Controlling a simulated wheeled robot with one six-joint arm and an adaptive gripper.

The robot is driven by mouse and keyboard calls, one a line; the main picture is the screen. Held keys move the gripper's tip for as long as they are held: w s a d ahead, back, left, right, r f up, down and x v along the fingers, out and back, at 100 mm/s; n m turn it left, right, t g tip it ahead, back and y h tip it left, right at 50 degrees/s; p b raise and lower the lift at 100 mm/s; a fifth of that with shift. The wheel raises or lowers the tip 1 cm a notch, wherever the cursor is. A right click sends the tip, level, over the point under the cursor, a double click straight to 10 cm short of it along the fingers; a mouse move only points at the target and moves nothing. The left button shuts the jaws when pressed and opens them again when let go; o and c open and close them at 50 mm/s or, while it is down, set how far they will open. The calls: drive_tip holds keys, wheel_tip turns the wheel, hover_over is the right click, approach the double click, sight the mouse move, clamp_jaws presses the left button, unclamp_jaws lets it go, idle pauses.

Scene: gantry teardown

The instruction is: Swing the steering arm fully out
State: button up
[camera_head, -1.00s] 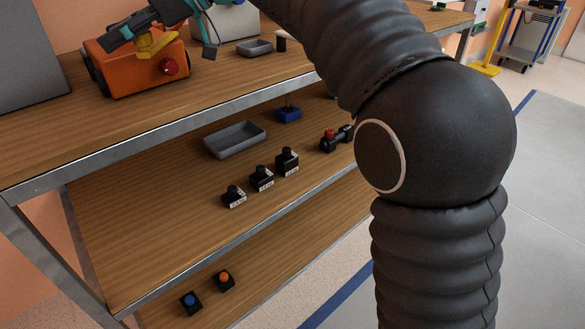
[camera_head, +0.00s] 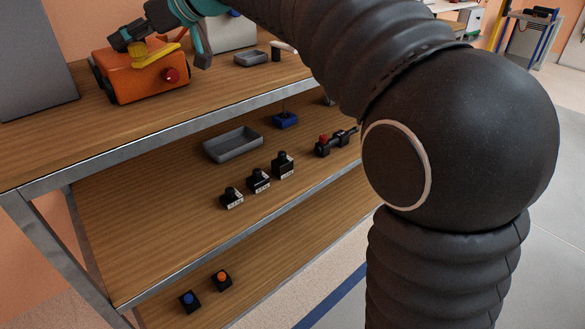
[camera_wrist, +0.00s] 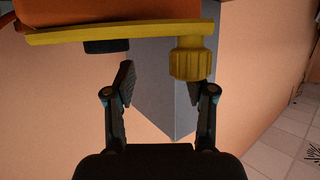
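The steering arm is a yellow bar (camera_wrist: 110,33) on an orange unit (camera_wrist: 100,10) in the wrist view. A ribbed yellow knob (camera_wrist: 190,62) sits at its right end. My gripper (camera_wrist: 170,88) is open below the bar. The knob lies ahead of the gap between the fingers, closer to the right finger; I cannot tell whether they touch. In the head view the orange unit (camera_head: 135,84) stands on the top shelf, with the yellow bar (camera_head: 152,58) above it and my gripper (camera_head: 130,36) over it. The gripper partly hides the bar.
The unit has a red button (camera_head: 170,75). A small grey tray (camera_head: 252,59) lies to its right on the top shelf. The lower shelf holds a grey tray (camera_head: 233,145), black labelled blocks (camera_head: 259,180) and a blue part (camera_head: 285,120). A grey panel (camera_head: 32,60) stands left.

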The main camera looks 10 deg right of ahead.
drive_tip(key=b+v, duration=0.1)
drive_tip(key=v, duration=0.9)
drive_tip(key=s+d+f+m+h, duration=0.4)
drive_tip(key=s+d+f, duration=0.4)
drive_tip(key=f, duration=0.3)
drive_tip(key=s+d+f+m+h, duration=0.5)
drive_tip(key=s+d+f+m, duration=0.1)
drive_tip(key=s+d+f, duration=0.2)
drive_tip(key=shift+s+d+f, duration=0.35)
drive_tip(key=shift+d+f, duration=0.25)
drive_tip(key=shift+f, duration=0.8)
